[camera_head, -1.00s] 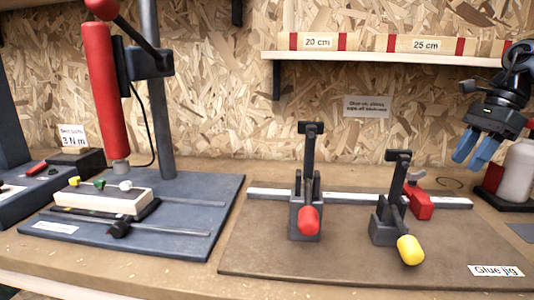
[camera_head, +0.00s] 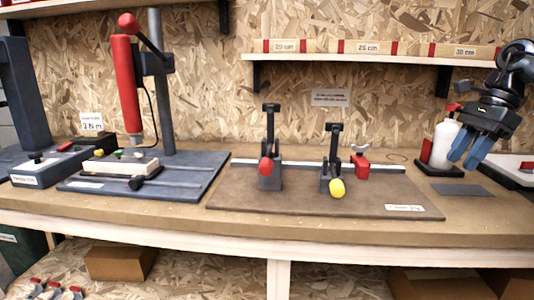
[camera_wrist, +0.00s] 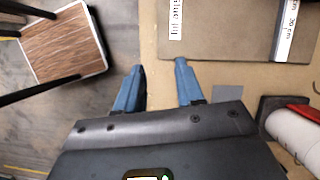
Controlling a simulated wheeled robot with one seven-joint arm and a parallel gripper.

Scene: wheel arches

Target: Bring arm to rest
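My gripper (camera_head: 466,156) hangs at the right of the head view, above the workbench (camera_head: 480,215). Its two blue fingers point down and to the left. In the wrist view my gripper (camera_wrist: 160,80) shows its fingers spread apart with nothing between them, over the front edge of the bench. The arm comes in from the right side of the head view. The white glue bottle (camera_head: 443,145) stands just behind and left of the fingers, apart from them as far as I can tell.
The glue jig (camera_head: 300,202) carries two toggle clamps, with red and yellow handles. A press with a red cylinder (camera_head: 126,85) stands left. A shelf (camera_head: 370,60) runs along the back wall. A wooden-topped stool or table (camera_wrist: 65,45) shows on the floor.

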